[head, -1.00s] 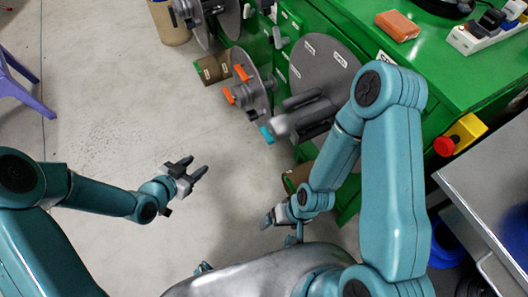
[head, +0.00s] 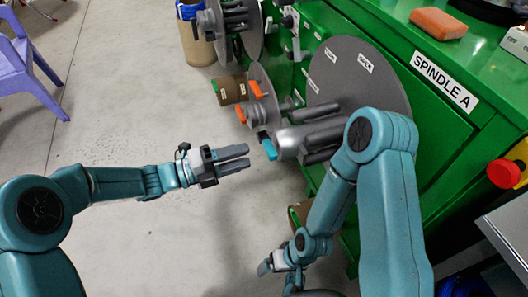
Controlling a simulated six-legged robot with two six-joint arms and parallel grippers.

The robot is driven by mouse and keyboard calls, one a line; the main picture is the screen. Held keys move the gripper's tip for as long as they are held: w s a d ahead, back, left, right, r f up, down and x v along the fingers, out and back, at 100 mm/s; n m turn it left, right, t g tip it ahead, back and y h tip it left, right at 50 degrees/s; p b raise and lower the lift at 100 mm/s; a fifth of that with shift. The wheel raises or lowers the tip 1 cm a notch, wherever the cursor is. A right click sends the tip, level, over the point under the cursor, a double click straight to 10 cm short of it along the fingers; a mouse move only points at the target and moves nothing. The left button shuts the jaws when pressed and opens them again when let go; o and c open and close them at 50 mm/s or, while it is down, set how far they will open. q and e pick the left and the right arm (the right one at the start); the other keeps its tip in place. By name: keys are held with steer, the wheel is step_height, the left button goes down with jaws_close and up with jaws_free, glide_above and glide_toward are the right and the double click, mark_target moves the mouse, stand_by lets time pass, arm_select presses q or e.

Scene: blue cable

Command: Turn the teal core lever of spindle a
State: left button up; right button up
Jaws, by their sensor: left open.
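Spindle A has a large grey disc (head: 378,85) and a thick grey core on the green machine, with a "SPINDLE A" label (head: 444,82) to its right. The teal core lever (head: 268,146) sticks out at the left end of the core. My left gripper (head: 248,157) is open and empty, its fingers pointing right, just left of the lever in the picture. I see no contact. My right gripper (head: 268,266) is low in the middle, near my own body; its fingers are too small to read. My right arm hides part of the core and disc.
A smaller grey disc with orange levers (head: 258,89) is left of the core. Another spindle (head: 235,22) is at the top. A red button (head: 503,173) is at right. The floor below my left gripper is clear.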

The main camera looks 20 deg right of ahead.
mark_target(266, 150)
arm_select(q)
steer(key=d, duration=0.6)
steer(key=shift+w+d+b, duration=0.1)
steer(key=shift+d+b, duration=0.1)
steer(key=shift+b, duration=0.15)
jaws_close()
